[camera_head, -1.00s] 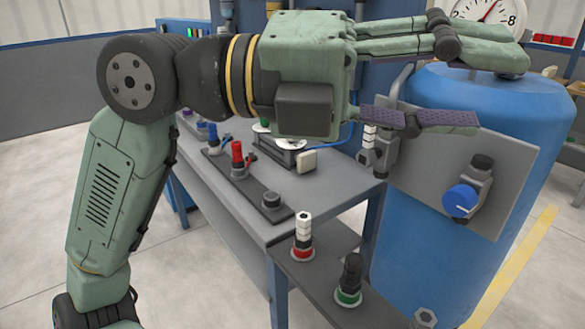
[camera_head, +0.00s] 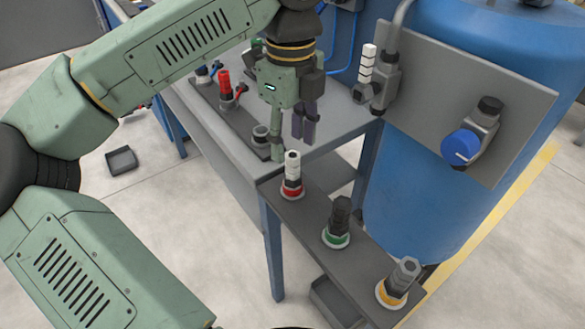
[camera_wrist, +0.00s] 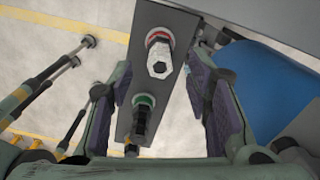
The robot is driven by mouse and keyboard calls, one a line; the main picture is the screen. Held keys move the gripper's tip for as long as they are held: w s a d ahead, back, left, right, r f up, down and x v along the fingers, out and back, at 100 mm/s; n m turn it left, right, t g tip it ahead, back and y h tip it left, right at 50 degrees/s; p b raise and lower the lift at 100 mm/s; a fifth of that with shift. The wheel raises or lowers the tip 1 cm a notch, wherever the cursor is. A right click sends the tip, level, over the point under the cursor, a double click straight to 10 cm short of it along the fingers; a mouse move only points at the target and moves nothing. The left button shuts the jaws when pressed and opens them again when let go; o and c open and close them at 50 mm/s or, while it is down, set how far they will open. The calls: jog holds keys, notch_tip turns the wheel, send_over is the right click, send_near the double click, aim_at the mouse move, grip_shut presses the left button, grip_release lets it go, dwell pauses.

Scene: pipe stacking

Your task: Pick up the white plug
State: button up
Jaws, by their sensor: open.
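The white plug (camera_head: 292,163) stands upright in a red-ringed seat (camera_head: 291,189) at the back end of a narrow dark shelf (camera_head: 312,216). My gripper (camera_head: 291,143) points down just above it, open and empty. In the wrist view the white plug (camera_wrist: 160,58) shows end-on between the two spread fingers, which do not appear to touch it. How far the fingertips are above it is hard to tell.
On the same shelf stand a black plug (camera_head: 340,216) with a green ring and a grey plug (camera_head: 402,276) with a yellow ring. A grey table (camera_head: 325,128), a blue tank (camera_head: 410,205) and a panel with a blue valve (camera_head: 460,147) stand close by.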

aim_at(293, 155)
jog(key=shift+s+d+f+p, duration=0.1)
jog(key=shift+f+p, duration=0.2)
jog(key=shift+f, duration=1.05)
jog(key=shift+d+f+p, duration=0.1)
jog(key=shift+f+p, duration=0.15)
jog(key=shift+f, duration=1.05)
grip_shut()
